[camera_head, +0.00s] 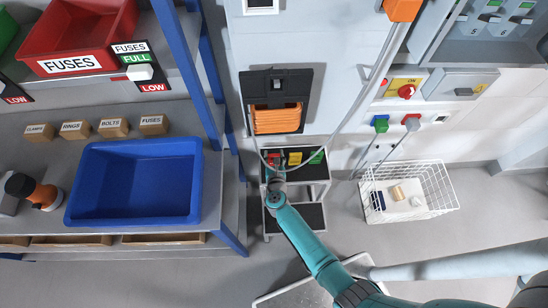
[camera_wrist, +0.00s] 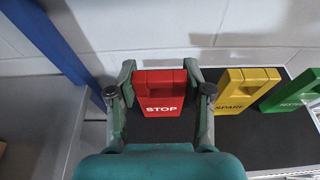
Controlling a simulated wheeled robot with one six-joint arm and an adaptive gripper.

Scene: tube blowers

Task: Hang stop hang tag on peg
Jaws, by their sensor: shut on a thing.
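The red stop hang tag (camera_wrist: 165,94), marked STOP in white, stands upright between the two fingers of my gripper (camera_wrist: 160,78) in the wrist view. The fingers press on its left and right sides. In the head view my gripper (camera_head: 273,168) is at the left end of the top shelf of a small grey cart, with a bit of the red tag (camera_head: 273,158) showing. I cannot make out a peg for certain in either view.
A yellow SPARE tag (camera_wrist: 240,90) and a green tag (camera_wrist: 292,91) stand to the right on the cart's dark top (camera_wrist: 242,128). A blue post (camera_wrist: 50,42) rises at left. A blue bin (camera_head: 135,218) and a white wire basket (camera_head: 445,190) flank the cart. A grey cable hangs above.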

